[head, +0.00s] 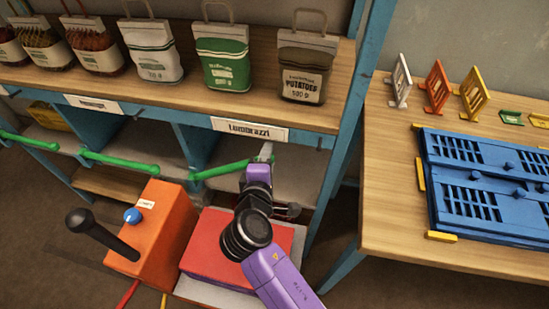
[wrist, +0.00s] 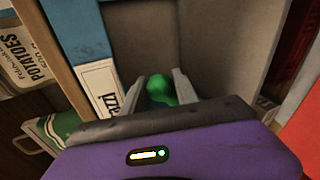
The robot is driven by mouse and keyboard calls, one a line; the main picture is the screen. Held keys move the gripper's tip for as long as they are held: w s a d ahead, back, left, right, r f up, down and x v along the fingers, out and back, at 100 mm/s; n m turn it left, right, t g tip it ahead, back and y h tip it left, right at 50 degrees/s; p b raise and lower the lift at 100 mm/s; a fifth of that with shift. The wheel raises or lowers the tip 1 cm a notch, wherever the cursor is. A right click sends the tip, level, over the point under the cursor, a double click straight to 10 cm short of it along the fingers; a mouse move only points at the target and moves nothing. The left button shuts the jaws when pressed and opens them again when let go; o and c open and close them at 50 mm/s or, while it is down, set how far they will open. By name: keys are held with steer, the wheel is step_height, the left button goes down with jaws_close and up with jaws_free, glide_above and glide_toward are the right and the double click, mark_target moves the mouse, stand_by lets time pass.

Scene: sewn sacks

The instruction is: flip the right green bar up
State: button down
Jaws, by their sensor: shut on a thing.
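The right green bar (head: 220,170) runs across the front of the right-hand lower compartment, under the shelf's name label. It slopes slightly upward to the right, towards my gripper (head: 264,153). My gripper is at the bar's right end. In the wrist view a rounded green end of the bar (wrist: 160,90) sits between the two grey fingers, and the fingers (wrist: 172,92) are shut on it. The fingers partly hide that end. The middle green bar (head: 118,162) and the left green bar (head: 28,142) cross the compartments further left.
Sacks, including a green one (head: 222,58) and a potato sack (head: 304,72), stand on the shelf above. An orange box with a black lever (head: 155,235) and a red block (head: 210,255) lie below. A wooden table (head: 390,215) with a blue panel (head: 485,180) stands right.

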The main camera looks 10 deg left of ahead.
steer(key=shift+a+r, duration=0.4)
steer(key=shift+r, duration=0.05)
steer(key=c, duration=0.9)
jaws_free()
steer(key=shift+c, duration=0.2)
steer(key=shift+f, duration=0.1)
